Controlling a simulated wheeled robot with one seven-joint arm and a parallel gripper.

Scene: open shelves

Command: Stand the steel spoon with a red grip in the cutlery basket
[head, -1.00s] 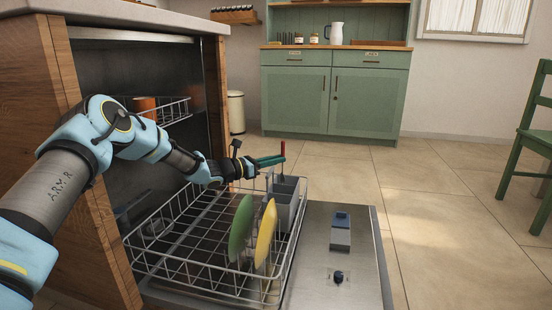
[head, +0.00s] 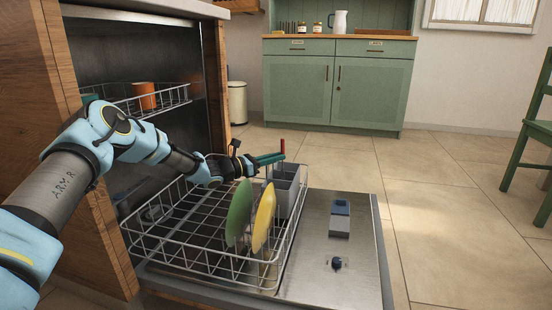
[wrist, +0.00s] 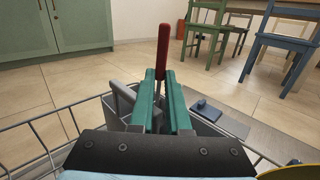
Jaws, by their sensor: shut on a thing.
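The steel spoon with a red grip (wrist: 163,45) is held upright between my gripper's teal fingers, red grip up; its red grip also shows in the head view (head: 283,146). My gripper (head: 281,157) is shut on it; in the wrist view the fingertips (wrist: 161,75) close around the spoon just below the grip. The grey cutlery basket (head: 290,178) stands at the back right of the lower rack, directly below the gripper. The basket (wrist: 123,100) also shows in the wrist view, partly behind the fingers. The spoon's lower end is hidden.
A green plate (head: 239,212) and a yellow plate (head: 263,220) stand in the lower wire rack (head: 170,248). The upper rack holds an orange cup (head: 144,96). The open dishwasher door (head: 355,275) lies to the right. A green cabinet (head: 365,90) stands beyond clear floor.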

